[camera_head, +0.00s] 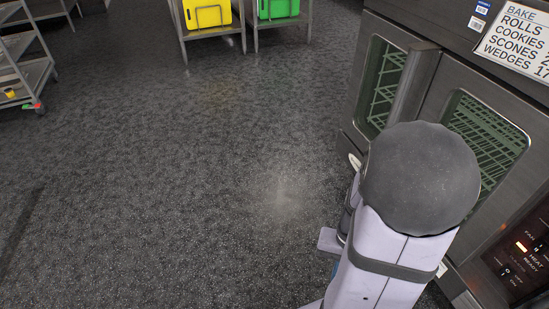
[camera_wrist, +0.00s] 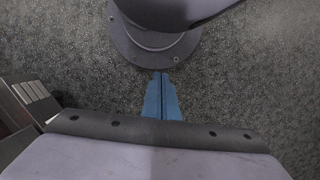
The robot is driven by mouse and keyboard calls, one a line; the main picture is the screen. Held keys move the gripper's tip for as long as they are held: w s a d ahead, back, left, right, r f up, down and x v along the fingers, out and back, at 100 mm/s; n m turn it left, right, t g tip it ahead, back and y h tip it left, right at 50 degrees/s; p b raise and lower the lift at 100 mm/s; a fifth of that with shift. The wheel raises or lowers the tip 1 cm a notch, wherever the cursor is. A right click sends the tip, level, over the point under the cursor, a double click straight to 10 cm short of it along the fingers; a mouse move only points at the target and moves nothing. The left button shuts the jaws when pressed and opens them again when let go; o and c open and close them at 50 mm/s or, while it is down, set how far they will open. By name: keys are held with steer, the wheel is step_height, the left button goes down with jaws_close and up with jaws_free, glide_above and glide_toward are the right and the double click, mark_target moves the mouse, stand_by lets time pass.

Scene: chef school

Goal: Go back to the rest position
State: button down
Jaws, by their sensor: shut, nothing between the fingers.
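My gripper (camera_wrist: 161,76) shows in the wrist view as two blue fingers pressed together, with nothing between them. It points at the dark speckled floor, close to the round grey base of my own body at the top of that view. In the head view my arm fills the lower right, folded near the oven front. The gripper itself is almost wholly hidden behind the arm there.
A steel oven (camera_head: 418,82) with two glass doors and green racks stands at the right, close to my arm. A wheeled rack (camera_head: 36,72) is at upper left. The floor (camera_head: 150,190) at left and middle is clear.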

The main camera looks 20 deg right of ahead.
steer(key=w+a+r+n+t+h, duration=0.2)
steer(key=w+a+r+n, duration=0.3)
steer(key=w+a+n, duration=0.45)
step_height(320, 180, up, 36)
steer(key=s+a+m+p, duration=0.1)
steer(key=m+p, duration=0.1)
steer(key=p, duration=3.4)
steer(key=shift+s+a, duration=0.25)
